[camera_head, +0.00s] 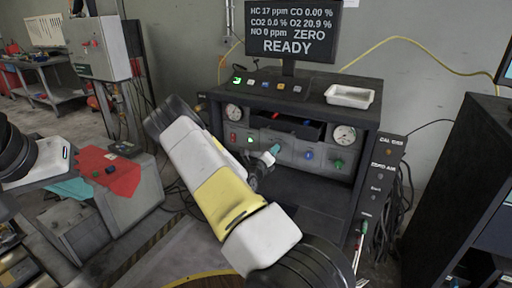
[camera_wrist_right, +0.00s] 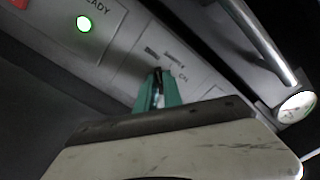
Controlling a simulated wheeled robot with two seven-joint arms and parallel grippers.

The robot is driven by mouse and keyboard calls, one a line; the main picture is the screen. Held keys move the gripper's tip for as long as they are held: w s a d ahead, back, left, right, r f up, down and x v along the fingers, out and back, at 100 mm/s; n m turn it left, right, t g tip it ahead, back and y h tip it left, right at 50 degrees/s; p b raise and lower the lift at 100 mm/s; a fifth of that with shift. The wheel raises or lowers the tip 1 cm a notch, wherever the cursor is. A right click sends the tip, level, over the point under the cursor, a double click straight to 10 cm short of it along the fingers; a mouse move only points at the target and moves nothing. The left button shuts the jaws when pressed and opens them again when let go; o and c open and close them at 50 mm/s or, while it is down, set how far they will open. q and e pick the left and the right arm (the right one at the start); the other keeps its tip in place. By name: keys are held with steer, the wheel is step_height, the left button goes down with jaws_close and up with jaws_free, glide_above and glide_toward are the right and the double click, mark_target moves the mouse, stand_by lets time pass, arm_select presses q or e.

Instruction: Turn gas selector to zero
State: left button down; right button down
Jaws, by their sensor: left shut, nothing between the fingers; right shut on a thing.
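The gas bench (camera_head: 320,190) stands in the middle of the head view, with a row of controls on its grey front panel (camera_head: 290,150). My right gripper (camera_head: 273,151) is at the middle of that panel. In the right wrist view its teal fingers (camera_wrist_right: 158,92) are shut on a small dark knob (camera_wrist_right: 158,74), apparently the gas selector, below small printed labels. One label seems to read CAL; the others are too blurred. The fingers hide most of the knob, so its pointing direction cannot be told. My left arm shows at the left edge; its gripper is not visible.
The monitor (camera_head: 290,32) reads READY and ZERO. A lit green lamp (camera_wrist_right: 84,24) and a metal bar handle (camera_wrist_right: 262,42) flank the knob. Blue (camera_head: 309,154) and green (camera_head: 338,164) knobs sit right of my fingers. A white tray (camera_head: 349,96) stands on top.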

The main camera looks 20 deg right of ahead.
steer(key=c, duration=1.5)
jaws_free()
steer(key=v, duration=0.7)
steer(key=shift+s+a, duration=0.25)
steer(key=shift+a, duration=0.05)
